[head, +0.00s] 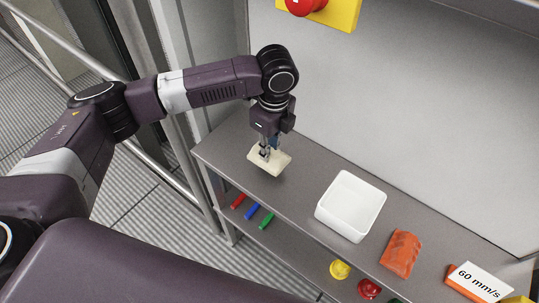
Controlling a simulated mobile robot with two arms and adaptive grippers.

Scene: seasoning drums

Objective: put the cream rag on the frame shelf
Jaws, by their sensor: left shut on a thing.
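The cream rag (270,162) is a small pale block-like piece at the left part of the frame shelf's grey top board (300,201). My left gripper (265,153) points down and is shut on the rag. The rag appears at or just over the board; I cannot tell whether it touches. The fingertips partly cover the rag's top. My right gripper is not in view.
A white open bin (350,206) stands on the top board right of the rag. Further right are an orange rag (401,253) and a "60 mm/s" sign (480,282). A lower board holds coloured markers (252,211) and a yellow round piece (340,270). A grey wall rises behind.

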